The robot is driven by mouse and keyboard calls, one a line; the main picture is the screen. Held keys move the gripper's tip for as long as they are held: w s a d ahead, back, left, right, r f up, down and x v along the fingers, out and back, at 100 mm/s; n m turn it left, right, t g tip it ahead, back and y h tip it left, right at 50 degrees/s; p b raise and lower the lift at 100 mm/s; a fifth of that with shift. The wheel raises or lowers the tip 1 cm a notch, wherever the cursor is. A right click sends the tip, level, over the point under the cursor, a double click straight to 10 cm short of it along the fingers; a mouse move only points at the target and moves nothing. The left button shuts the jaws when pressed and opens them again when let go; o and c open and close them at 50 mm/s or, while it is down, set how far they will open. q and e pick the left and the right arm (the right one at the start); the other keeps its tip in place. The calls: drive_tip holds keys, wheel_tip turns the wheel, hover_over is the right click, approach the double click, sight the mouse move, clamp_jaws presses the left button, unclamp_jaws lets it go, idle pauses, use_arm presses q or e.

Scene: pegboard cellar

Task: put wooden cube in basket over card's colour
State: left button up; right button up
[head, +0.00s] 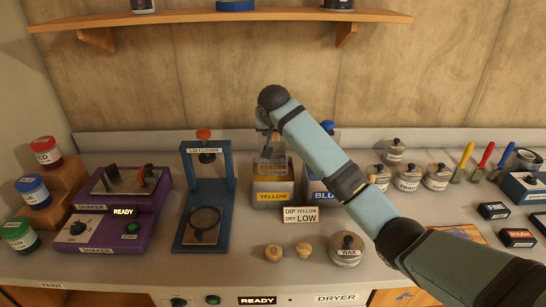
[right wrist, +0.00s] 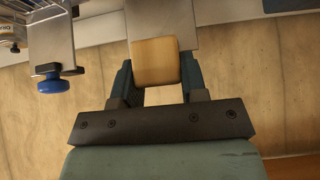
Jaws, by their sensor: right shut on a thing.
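My right gripper (head: 268,139) is above the yellow tank (head: 273,196), near the wire basket (head: 272,167) that hangs over it. In the right wrist view the gripper (right wrist: 156,75) is shut on the wooden cube (right wrist: 155,62), with a grey plate (right wrist: 168,18) close behind it. The cube is hard to make out in the head view. A card (head: 300,215) reads "DIP YELLOW DRY LOW". A blue tank (head: 322,194) stands to the right, partly behind my arm. A blue-knobbed hanger (right wrist: 62,86) shows in the right wrist view. My left gripper is not in view.
Paint pots (head: 44,153) are far left. Wooden knobs (head: 273,252) and a wax tin (head: 347,246) lie in front. Jars (head: 408,178) stand right. A shelf (head: 220,16) is above.

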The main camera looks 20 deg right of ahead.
wheel_tip(320, 180, down, 10)
drive_tip(key=shift+r, duration=0.15)
idle(0.3)
drive_tip(key=o, duration=1)
drive_tip(key=shift+c, duration=0.2)
drive_tip(key=shift+s+a+r, duration=0.1)
drive_tip(key=shift+r, duration=0.1)
drive_tip(key=v, duration=1.1)
drive_tip(key=shift+s+r, duration=0.2)
drive_tip(key=shift+r, duration=0.05)
drive_tip(key=shift+a, duration=0.1)
